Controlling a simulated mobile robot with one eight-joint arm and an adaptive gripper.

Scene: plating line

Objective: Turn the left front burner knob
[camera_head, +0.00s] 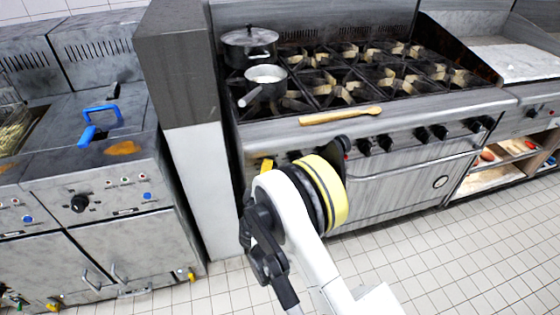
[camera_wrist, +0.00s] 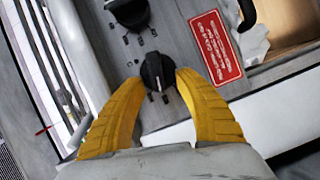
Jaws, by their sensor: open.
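In the wrist view a black burner knob (camera_wrist: 157,72) with a pale pointer line sits on the grey stove panel. My gripper (camera_wrist: 157,84) is open, with its yellow fingertips on either side of this knob. The right fingertip is close to the knob; I cannot tell if it touches. A second black knob (camera_wrist: 130,12) shows beyond it. In the head view the stove's front panel carries a row of black knobs (camera_head: 385,142). A yellow finger of my gripper (camera_head: 267,163) shows at the panel's left end, where my arm hides part of the row.
A pot with a lid (camera_head: 249,44) and a small saucepan (camera_head: 265,78) stand on the left burners. A wooden spoon (camera_head: 340,115) lies on the stove's front ledge. A red label (camera_wrist: 215,46) is right of the knob. A fryer unit (camera_head: 100,190) stands left of a grey pillar (camera_head: 200,170).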

